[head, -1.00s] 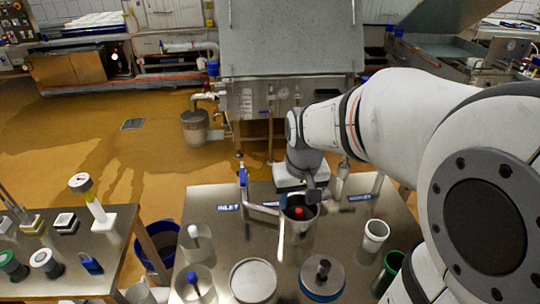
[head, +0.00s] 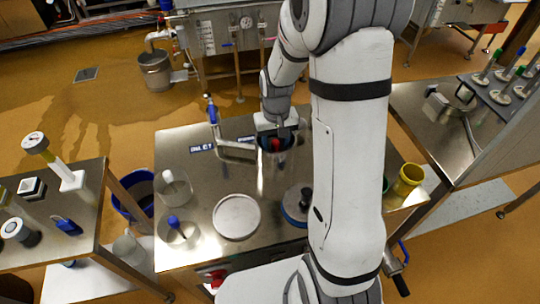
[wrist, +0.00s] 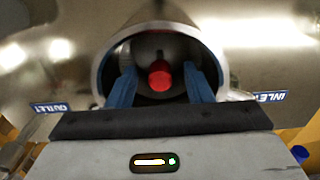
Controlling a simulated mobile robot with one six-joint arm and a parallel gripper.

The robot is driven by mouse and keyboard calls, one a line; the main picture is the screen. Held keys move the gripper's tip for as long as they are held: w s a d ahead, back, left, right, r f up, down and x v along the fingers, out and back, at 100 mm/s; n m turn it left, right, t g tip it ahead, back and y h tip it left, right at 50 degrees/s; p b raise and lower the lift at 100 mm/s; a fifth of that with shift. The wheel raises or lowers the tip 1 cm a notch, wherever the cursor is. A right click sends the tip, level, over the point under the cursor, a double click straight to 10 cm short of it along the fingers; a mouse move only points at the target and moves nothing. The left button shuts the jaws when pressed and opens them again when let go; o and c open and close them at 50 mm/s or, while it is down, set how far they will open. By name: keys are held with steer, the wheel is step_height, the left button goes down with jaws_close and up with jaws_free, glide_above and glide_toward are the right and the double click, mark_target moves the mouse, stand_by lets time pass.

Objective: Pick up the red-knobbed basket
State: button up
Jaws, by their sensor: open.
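In the wrist view, the red knob (wrist: 160,76) shows in the dark inside of a metal cylinder (wrist: 217,45). The basket body below the knob is mostly hidden in shadow. My gripper (wrist: 161,88) is open, with its blue fingers reaching over the cylinder's mouth, one on each side of the knob. I cannot tell how deep the fingers are or whether they touch anything. In the head view, the red knob (head: 276,145) shows just below my gripper (head: 279,133), over the steel table.
INLET and OUTLET labels (wrist: 50,107) flank the cylinder. A pipe with a blue handle (head: 212,110) stands to its left. A round lid (head: 237,217), a blue-edged disc (head: 295,208) and clear beakers (head: 173,188) stand nearer. A yellow cup (head: 407,180) is at right.

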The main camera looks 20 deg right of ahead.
step_height(320, 180, down, 2)
steer(key=shift+f, duration=0.15)
jaws_close()
stand_by(0.5)
